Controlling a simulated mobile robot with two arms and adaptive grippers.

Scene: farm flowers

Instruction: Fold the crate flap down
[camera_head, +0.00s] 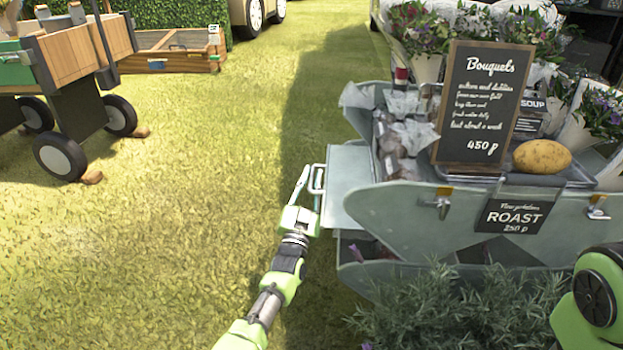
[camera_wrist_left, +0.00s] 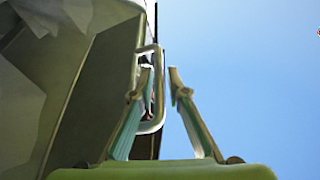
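The metal crate (camera_head: 412,215) stands at the right in the head view. Its flap (camera_head: 349,188) is a pale grey plate at the crate's left end, jutting out to the left; its exact tilt is hard to tell. A loop handle (camera_head: 317,179) sits on the flap's outer edge, and it also shows in the left wrist view (camera_wrist_left: 160,95). My left gripper (camera_head: 310,184) is at this handle. In the left wrist view its fingers (camera_wrist_left: 161,72) are apart, with the handle's bar between them and a gap to the right finger. My right gripper is out of view.
The crate holds wrapped bouquets, a Bouquets sign (camera_head: 483,105) and a potato (camera_head: 541,156). A ROAST sign (camera_head: 515,212) hangs on its front. Bushy plants (camera_head: 460,310) grow below. A wooden cart (camera_head: 75,60) stands far left. The grass between is clear.

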